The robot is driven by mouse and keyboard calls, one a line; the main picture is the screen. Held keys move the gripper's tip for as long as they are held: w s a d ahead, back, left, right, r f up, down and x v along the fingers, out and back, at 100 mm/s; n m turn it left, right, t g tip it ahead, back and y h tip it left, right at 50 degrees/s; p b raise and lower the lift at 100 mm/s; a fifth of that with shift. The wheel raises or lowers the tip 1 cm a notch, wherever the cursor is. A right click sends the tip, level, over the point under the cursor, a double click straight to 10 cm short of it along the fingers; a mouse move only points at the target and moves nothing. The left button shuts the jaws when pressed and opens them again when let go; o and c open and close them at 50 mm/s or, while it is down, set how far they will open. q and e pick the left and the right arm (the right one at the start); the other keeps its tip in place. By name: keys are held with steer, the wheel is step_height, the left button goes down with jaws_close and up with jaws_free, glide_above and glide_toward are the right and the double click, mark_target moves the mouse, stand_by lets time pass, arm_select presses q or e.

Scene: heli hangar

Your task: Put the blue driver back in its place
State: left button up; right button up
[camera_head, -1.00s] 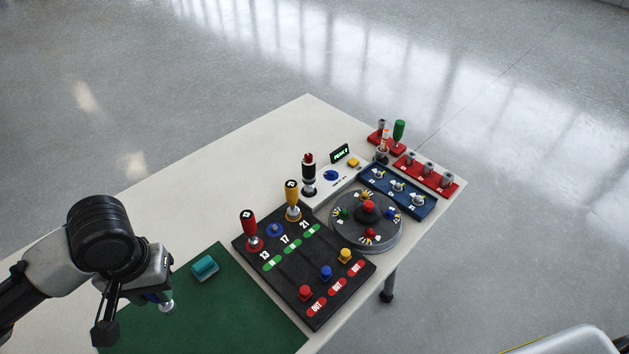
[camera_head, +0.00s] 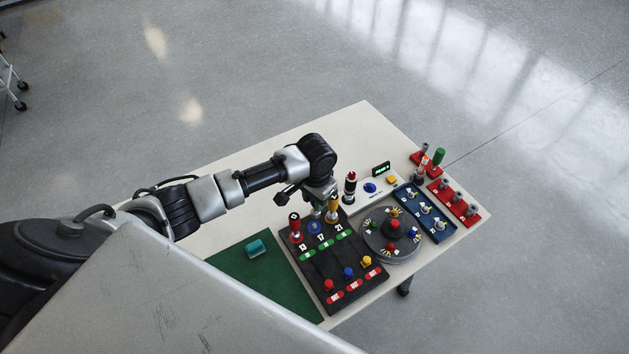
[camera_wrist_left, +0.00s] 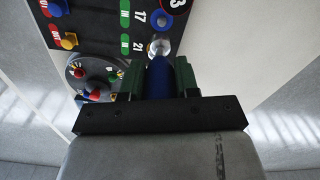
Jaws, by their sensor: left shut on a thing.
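The blue driver (camera_wrist_left: 160,78) is held between the green pads of my left gripper (camera_wrist_left: 160,82), its silver end (camera_wrist_left: 160,46) pointing away from the wrist. In the head view my left gripper (camera_head: 317,206) hangs over the back edge of the black board (camera_head: 325,270). The blue ring (camera_head: 314,227) on the board is empty and lies just below the gripper; it also shows in the wrist view (camera_wrist_left: 161,18), a little beyond the silver end. My right gripper is out of view.
A round turntable (camera_head: 390,251), blue tray (camera_head: 425,213) and red rack (camera_head: 460,203) fill the right. A teal block (camera_head: 256,248) lies on the green mat (camera_head: 274,285).

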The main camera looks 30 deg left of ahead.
mark_target(314, 212)
arm_select(q)
steer(key=shift+a, duration=0.15)
steer(key=shift+f, duration=0.4)
steer(key=shift+f+b, duration=0.5)
steer(key=shift+b, duration=0.25)
step_height(314, 212, down, 3)
steer(key=b, duration=0.3)
steer(key=shift+b, duration=0.4)
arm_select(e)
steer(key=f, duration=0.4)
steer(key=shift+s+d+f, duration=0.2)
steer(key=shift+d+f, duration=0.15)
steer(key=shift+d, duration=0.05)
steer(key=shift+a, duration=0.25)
arm_select(q)
steer(key=shift+s+p, duration=0.1)
steer(key=shift+p, duration=0.25)
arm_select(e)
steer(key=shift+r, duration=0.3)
arm_select(q)
steer(key=shift+f, duration=0.3)
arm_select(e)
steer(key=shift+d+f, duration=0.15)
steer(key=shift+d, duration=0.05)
arm_select(q)
steer(key=shift+f+b, duration=0.6)
steer(key=shift+f, duration=0.15)
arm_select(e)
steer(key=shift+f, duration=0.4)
